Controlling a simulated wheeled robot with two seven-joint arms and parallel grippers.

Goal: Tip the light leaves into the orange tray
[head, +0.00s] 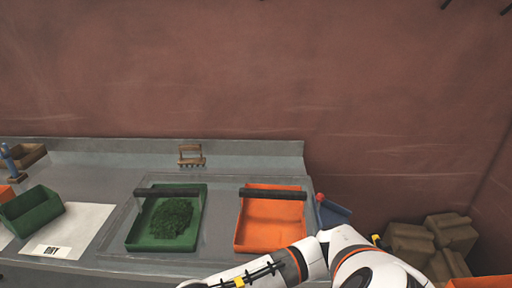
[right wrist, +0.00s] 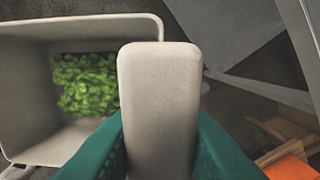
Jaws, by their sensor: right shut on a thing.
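The orange tray (head: 265,232) lies on the grey bench, right of the green tray, and looks empty. A dark bar crosses its far part. The light leaves (right wrist: 87,84) are a bright green heap inside a grey bin (right wrist: 25,85) in the right wrist view. My right gripper (right wrist: 160,135) has teal fingers closed on either side of the bin's thick grey handle (right wrist: 158,85). In the head view my right arm reaches left along the bottom edge, and its gripper and the bin are out of frame. My left gripper is not in view.
A green tray (head: 135,238) with dark green leaves (head: 172,218) is left of the orange tray. A green bin (head: 30,210) sits by a white sheet marked DRY (head: 85,225). A wooden rake-like tool (head: 191,156) is at the back. Brown sacks (head: 410,243) lie on the right.

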